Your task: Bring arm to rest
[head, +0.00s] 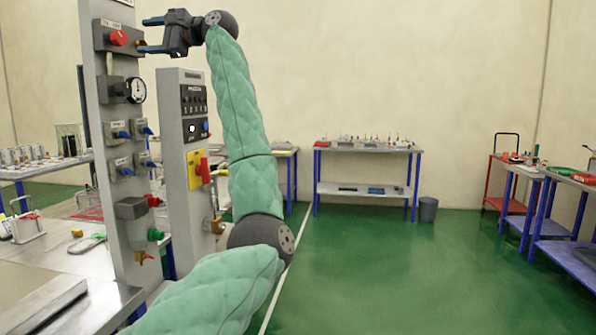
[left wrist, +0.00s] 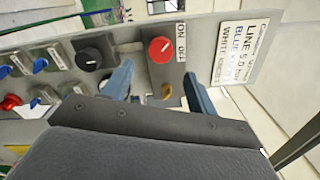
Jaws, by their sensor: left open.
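My left arm, in a quilted green cover, rises through the middle of the head view. Its gripper (head: 150,35) is held high, with its two blue fingers pointing left at the grey control column (head: 98,70). The fingers are open and apart, with nothing seen between them. The red knob (head: 118,38) on the column is just left of the fingertips. In the left wrist view the open gripper (left wrist: 157,85) shows its blue fingers either side of the red knob (left wrist: 160,50), beside an ON/OFF label. I cannot tell whether a finger touches it. My right gripper is not in view.
A pressure gauge (head: 136,90) and several blue valve handles sit lower on the column. A second grey panel (head: 181,130) with a yellow and red switch stands beside my arm. A metal bench (head: 60,285) is at lower left. Green floor (head: 400,265) lies open at right.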

